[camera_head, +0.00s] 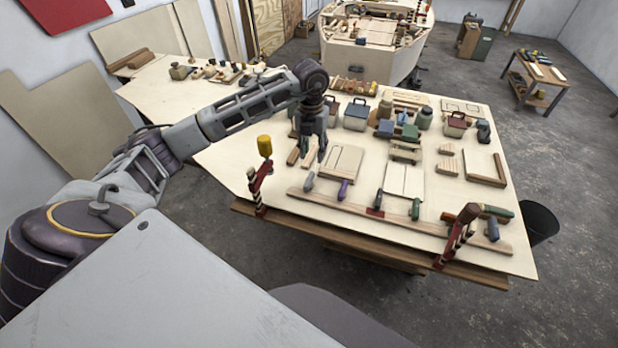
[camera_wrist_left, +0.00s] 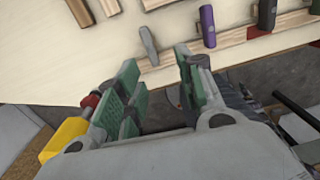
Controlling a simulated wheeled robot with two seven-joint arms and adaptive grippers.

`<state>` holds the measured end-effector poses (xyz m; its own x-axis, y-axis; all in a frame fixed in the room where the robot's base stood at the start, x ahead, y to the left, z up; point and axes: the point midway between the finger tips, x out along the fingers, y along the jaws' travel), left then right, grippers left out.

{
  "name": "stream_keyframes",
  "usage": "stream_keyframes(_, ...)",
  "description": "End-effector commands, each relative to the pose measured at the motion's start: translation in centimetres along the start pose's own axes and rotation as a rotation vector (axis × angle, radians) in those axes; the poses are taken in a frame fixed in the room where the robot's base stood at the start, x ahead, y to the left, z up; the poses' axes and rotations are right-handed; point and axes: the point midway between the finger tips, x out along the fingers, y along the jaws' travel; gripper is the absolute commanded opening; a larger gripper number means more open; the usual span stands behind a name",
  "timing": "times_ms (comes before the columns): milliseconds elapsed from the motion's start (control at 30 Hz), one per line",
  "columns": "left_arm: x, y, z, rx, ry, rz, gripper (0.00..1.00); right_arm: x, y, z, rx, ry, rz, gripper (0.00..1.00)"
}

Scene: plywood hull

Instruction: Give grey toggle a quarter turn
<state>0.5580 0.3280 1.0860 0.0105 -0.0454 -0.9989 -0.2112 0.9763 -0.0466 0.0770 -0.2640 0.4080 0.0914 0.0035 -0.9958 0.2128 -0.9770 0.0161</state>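The grey toggle (camera_head: 309,181) is a small tapered handle at the left part of a long wooden strip (camera_head: 350,208) near the table's front edge. In the left wrist view the grey toggle (camera_wrist_left: 148,45) stands just beyond my fingertips, tilted a little. My left gripper (camera_head: 321,152) points down above the table, close to the toggle and slightly behind it in the head view. Its green-padded fingers (camera_wrist_left: 158,78) are apart with nothing between them. I see no contact with the toggle. My right gripper is not in view.
A purple handle (camera_head: 343,188), a green one (camera_head: 415,208) and other coloured handles sit along the same strip. Boxes, jars and wooden pieces cover the table behind.

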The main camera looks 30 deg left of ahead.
Motion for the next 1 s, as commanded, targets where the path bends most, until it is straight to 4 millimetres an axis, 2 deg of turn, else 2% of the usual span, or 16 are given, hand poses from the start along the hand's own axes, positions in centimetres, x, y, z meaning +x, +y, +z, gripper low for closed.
stream_keyframes(133, -0.5, 1.4, 0.2, -0.023, 0.0, 0.046, 0.38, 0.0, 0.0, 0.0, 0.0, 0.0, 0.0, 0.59)
stream_keyframes(567, -0.3, 1.4, 0.2, -0.023, 0.001, 0.047, 0.38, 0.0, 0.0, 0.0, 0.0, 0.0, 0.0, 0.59)
stream_keyframes(767, 0.7, 1.4, 0.2, -0.023, 0.003, 0.047, 0.38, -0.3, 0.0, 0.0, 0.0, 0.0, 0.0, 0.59)
stream_keyframes(1000, 3.3, 1.6, 0.1, -0.023, 0.004, 0.047, 0.38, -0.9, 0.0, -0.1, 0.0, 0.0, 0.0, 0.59)
